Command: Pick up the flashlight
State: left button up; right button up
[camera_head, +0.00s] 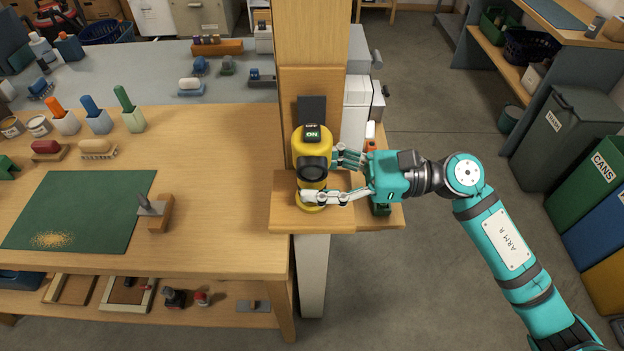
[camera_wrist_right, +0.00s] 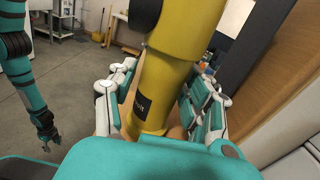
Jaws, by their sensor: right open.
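The yellow flashlight (camera_head: 311,145) stands upright on a small wooden shelf (camera_head: 285,217) against the wooden post, with a dark round part on its side and a green "ON" label at its top. My right gripper (camera_head: 322,178) comes from the right, its fingers on both sides of the flashlight's lower body. In the right wrist view, the yellow body (camera_wrist_right: 168,75) stands between the spread fingers (camera_wrist_right: 160,75); they look open, and contact cannot be made out. My left arm hangs at the left of that view, its gripper (camera_wrist_right: 47,130) small and unclear.
The wooden post (camera_head: 312,40) rises right behind the flashlight. Recycling bins (camera_head: 585,150) stand at the far right. Open floor lies between.

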aim_at(289, 203)
jog(key=a+p, duration=0.2)
jog(key=a, duration=0.2)
jog(key=shift+w+r+p, duration=0.1)
jog(key=shift+r+p, duration=0.05)
jog(key=shift+p, duration=0.15)
jog(key=shift+a, duration=0.5)
jog(key=shift+d+f, duration=0.15)
jog(key=shift+f, duration=0.05)
jog(key=shift+c, duration=0.8)
grip_shut()
jog(key=shift+r, duration=0.1)
